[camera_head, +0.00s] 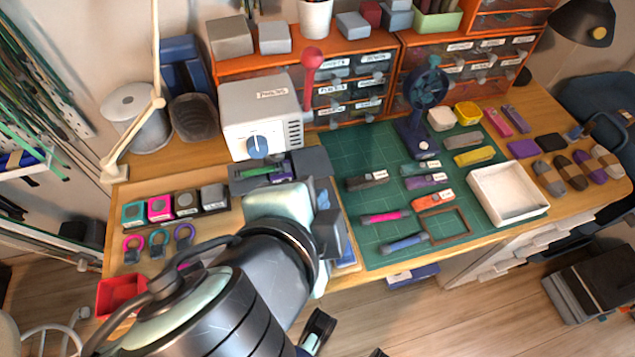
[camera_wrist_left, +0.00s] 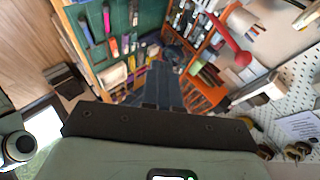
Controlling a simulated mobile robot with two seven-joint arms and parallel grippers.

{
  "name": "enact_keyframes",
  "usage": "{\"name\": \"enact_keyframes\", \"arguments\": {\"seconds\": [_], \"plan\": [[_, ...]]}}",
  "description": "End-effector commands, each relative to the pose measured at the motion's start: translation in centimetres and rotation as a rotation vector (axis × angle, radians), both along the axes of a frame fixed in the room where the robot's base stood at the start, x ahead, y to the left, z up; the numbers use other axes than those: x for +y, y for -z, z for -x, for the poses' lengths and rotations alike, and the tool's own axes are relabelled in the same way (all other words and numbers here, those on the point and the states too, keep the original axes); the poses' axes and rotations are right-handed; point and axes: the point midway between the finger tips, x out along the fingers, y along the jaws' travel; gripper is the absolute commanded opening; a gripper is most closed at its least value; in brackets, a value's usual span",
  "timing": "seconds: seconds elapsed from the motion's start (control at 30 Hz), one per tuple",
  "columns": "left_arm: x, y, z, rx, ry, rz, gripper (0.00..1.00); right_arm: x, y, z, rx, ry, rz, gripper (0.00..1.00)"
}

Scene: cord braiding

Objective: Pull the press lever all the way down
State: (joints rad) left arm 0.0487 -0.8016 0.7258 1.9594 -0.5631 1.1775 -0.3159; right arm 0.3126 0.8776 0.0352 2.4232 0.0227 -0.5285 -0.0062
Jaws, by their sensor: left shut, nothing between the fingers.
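The press lever (camera_head: 311,66) is a red arm with a round red knob. It stands upright beside the white box-shaped machine in the head view, and its red knob and arm also show at the upper right of the left wrist view (camera_wrist_left: 230,42). My left gripper (camera_head: 328,232) is over the front left of the bench, below the lever in the picture and apart from it. Its dark fingers are together and empty in the left wrist view (camera_wrist_left: 160,85). My left arm hides part of the bench beneath it. Dark parts at the bottom edge may be my right gripper, but this is unclear.
The white machine (camera_head: 262,118) with a blue dial stands left of the lever. Orange drawer units (camera_head: 350,85) stand behind. A blue fan (camera_head: 424,110), a white tray (camera_head: 508,192) and several small coloured pieces are on or by the green mat (camera_head: 362,150). A red bin (camera_head: 120,291) is at left.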

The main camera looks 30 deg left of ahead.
Motion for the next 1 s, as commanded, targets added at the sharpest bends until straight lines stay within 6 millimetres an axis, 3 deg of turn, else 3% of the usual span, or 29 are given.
{"name": "enact_keyframes", "arguments": {"seconds": [0.27,1.0], "plan": [[-0.7,-1.7,1.9,-0.003,0.002,0.0,0.0,0.5,-0.8,1.2,0.03,-0.011,-0.014,0.49],[-0.8,-1.7,2.0,-0.005,0.002,0.0,0.0,0.5,-0.8,1.1,0.03,-0.011,-0.014,0.49]]}}
